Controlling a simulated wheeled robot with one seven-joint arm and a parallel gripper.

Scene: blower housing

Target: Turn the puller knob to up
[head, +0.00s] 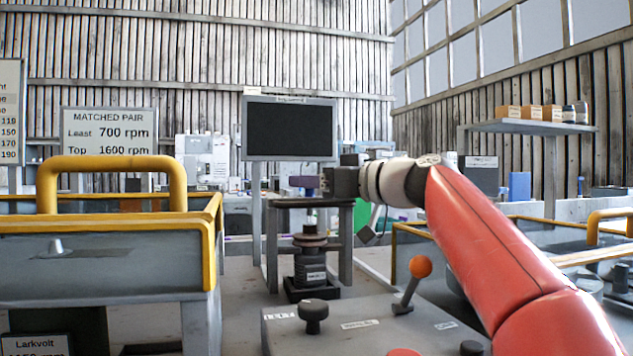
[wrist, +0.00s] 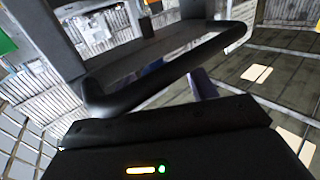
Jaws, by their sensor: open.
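A black knob (head: 312,313) stands on the sloping grey control panel (head: 375,338) at the front middle. It may be the puller knob, but the small labels beside it are too small to read, and its setting cannot be told. My gripper (head: 325,183) is well above and behind the panel, in front of the puller-like frame and apart from the knob. It is open, with nothing seen between the fingers. The wrist view shows my dark gripper body (wrist: 165,140) at the bottom, but no knob.
An orange-ball lever (head: 420,267) rises from the panel right of the knob. A grey frame (head: 345,240) holds a dark spindle with discs (head: 310,250) behind. A dark screen (head: 290,130) stands above. A yellow-railed grey unit (head: 105,260) is at left. Space directly above the knob is clear.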

